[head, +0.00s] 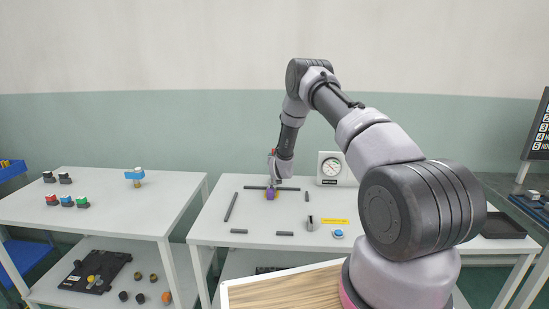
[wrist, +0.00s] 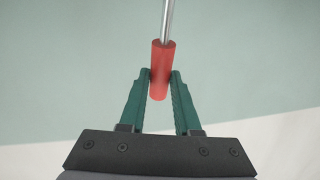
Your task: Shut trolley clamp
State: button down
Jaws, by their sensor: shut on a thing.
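My gripper (wrist: 160,85) has green fingers shut on a red handle (wrist: 157,88) with a bare metal rod running up from it in the wrist view. In the head view my gripper (head: 272,162) is small, above the back of the middle white table, and a bit of red shows beside it. A small purple part (head: 270,193) with yellow at its sides sits on the table just below my gripper. The body of the clamp is too small and partly hidden to make out, so I cannot tell whether it is open or shut.
Dark bars (head: 231,207) lie around the purple part on the middle table (head: 208,230). A white dial gauge (head: 331,168) stands behind, right of my gripper. A grey block (head: 311,223) and blue button (head: 338,234) are in front. A left table (head: 110,205) holds small coloured parts.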

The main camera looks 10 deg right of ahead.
jog(key=shift+f, duration=0.1)
jog(key=c, duration=0.6)
grip_release()
jog(key=shift+s, duration=0.1)
jog(key=v, duration=1)
jog(key=shift+s, duration=0.4)
